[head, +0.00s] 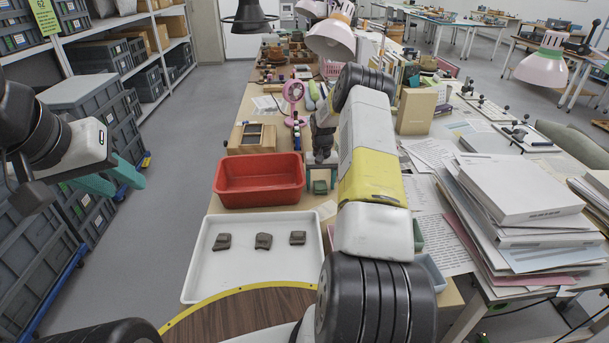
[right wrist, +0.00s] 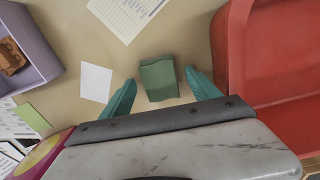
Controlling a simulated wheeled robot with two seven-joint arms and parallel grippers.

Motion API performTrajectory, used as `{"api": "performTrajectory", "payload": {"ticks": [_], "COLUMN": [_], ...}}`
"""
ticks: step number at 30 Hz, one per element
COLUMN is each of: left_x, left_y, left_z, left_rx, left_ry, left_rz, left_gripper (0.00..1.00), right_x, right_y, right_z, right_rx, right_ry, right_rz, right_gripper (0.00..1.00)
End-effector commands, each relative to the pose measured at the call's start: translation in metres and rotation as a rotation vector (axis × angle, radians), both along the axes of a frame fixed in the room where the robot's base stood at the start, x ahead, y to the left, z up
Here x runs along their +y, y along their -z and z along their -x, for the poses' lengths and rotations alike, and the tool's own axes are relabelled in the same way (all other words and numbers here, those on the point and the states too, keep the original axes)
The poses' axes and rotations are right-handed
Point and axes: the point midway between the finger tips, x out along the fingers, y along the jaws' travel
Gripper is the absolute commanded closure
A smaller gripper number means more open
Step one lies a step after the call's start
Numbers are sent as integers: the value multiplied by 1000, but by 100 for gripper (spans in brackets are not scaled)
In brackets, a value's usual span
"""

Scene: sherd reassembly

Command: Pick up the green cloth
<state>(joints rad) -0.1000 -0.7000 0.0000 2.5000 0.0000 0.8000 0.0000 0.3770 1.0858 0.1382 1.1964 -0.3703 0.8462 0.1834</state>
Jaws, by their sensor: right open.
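The green cloth (right wrist: 158,78) is a small folded, block-like piece on the tan tabletop. In the right wrist view it lies between the teal fingers of my right gripper (right wrist: 160,92), which is open, with a gap on both sides of the cloth. In the head view the cloth (head: 320,187) shows just right of the red tub, below my right gripper (head: 321,172), whose fingers are mostly hidden there. My left gripper (head: 128,189) is at the far left, over the floor beside the table, with its teal fingers apart and empty.
A red tub (head: 259,196) stands close beside the cloth. A white tray (head: 265,278) with three brown sherds (head: 263,241) is nearer. Papers (right wrist: 97,82) and a lilac box (right wrist: 45,55) lie across from the tub. Stacked papers (head: 520,190) fill the right side.

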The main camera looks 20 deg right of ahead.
Motion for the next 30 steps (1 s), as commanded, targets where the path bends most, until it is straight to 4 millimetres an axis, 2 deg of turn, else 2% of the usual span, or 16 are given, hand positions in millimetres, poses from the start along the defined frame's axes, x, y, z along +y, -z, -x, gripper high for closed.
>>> {"api": "performTrajectory", "payload": {"ticks": [1,2,12,20,23,30], "left_x": [0,0,0,0,0,0], "left_y": [0,0,0,0,0,0], "left_z": [0,0,0,0,0,0], "left_rx": [0,0,0,0,0,0], "left_ry": [0,0,0,0,0,0], "left_rz": [0,0,0,0,0,0], "left_gripper": [64,64,64,64,64,64], "right_x": [0,0,0,0,0,0], "right_y": [0,0,0,-6,-20,-69], "right_z": [0,0,0,0,-1,-1], "right_rx": [0,0,1,0,-2,-2], "right_ry": [0,0,0,0,-1,0], "right_rz": [0,0,0,0,1,1], "right_gripper": [29,35,100,100,100,100]}}
